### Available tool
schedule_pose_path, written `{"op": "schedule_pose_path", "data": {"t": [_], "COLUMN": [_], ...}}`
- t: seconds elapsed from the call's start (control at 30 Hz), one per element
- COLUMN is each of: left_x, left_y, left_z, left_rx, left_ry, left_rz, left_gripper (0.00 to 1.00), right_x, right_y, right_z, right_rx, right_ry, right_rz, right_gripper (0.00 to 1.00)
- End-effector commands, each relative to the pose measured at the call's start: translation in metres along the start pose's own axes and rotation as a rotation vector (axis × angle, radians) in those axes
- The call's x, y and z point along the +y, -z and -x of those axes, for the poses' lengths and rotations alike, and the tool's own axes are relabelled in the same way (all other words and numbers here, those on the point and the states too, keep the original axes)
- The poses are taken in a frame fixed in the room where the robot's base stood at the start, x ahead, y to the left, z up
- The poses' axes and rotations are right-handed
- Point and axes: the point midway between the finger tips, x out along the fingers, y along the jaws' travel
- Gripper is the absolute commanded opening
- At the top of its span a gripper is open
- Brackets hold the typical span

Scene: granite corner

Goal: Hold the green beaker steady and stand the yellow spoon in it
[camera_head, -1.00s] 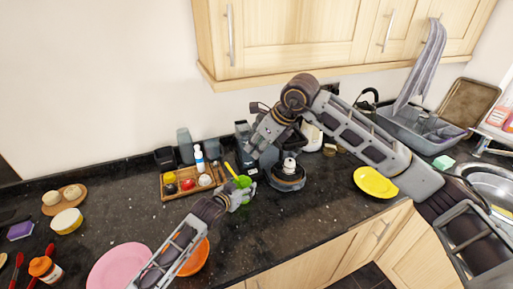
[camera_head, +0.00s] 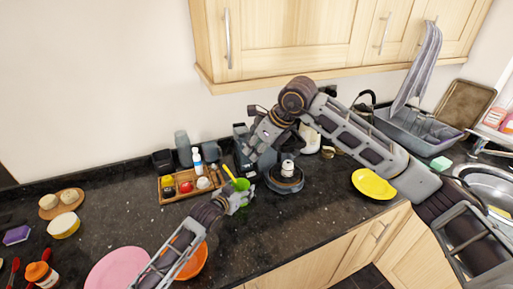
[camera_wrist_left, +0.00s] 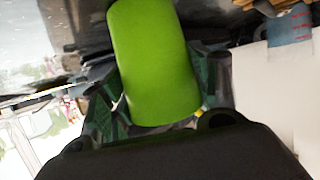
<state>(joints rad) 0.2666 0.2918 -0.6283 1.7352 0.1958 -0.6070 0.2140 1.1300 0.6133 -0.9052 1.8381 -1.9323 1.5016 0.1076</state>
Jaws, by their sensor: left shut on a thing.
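The green beaker (camera_head: 242,185) is above the dark counter near the middle of the head view; it fills the centre of the left wrist view (camera_wrist_left: 155,65). My left gripper (camera_head: 241,197) is shut on the beaker from the front. The yellow spoon (camera_head: 230,173) leans up and to the left from the beaker's mouth, its lower end hidden by the beaker. My right gripper (camera_head: 249,158) is behind and above the beaker, to the right of the spoon and apart from it. Its fingers are too small and dark to tell open from shut.
A wooden tray (camera_head: 174,199) with a bottle and small items lies left of the beaker. A dark round appliance (camera_head: 285,178) stands to the right. A pink plate (camera_head: 118,267) and orange bowl (camera_head: 194,263) are in front; a yellow plate (camera_head: 373,184) is at right.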

Motion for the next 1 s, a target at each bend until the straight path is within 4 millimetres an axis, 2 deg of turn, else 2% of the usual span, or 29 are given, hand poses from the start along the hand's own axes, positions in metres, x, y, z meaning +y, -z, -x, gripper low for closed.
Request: {"op": "schedule_pose_path", "data": {"t": [0.07, 0.1, 0.3, 0.77, 1.0], "left_x": [0.0, 0.0, 0.0, 0.0, 0.0], "left_y": [0.0, 0.0, 0.0, 0.0, -0.001], "left_z": [0.0, 0.0, 0.0, 0.002, 0.014], "left_rx": [0.001, 0.001, 0.0, 0.0, -0.001], "left_ry": [0.0, 0.0, 0.0, 0.0, 0.0], "left_rz": [0.0, 0.0, 0.0, 0.0, 0.0], "left_gripper": [0.38, 0.64, 0.86, 0.86, 0.86], "right_x": [0.0, 0.0, 0.0, 0.0, 0.0], "right_y": [0.0, 0.0, 0.0, 0.0, 0.0], "right_z": [0.0, 0.0, 0.0, 0.0, 0.0], "right_rx": [0.0, 0.0, 0.0, 0.0, 0.0], "right_ry": [0.0, 0.0, 0.0, 0.0, 0.0], "right_rz": [0.0, 0.0, 0.0, 0.0, 0.0], "right_gripper": [0.32, 0.32, 0.32, 0.32, 0.32]}}
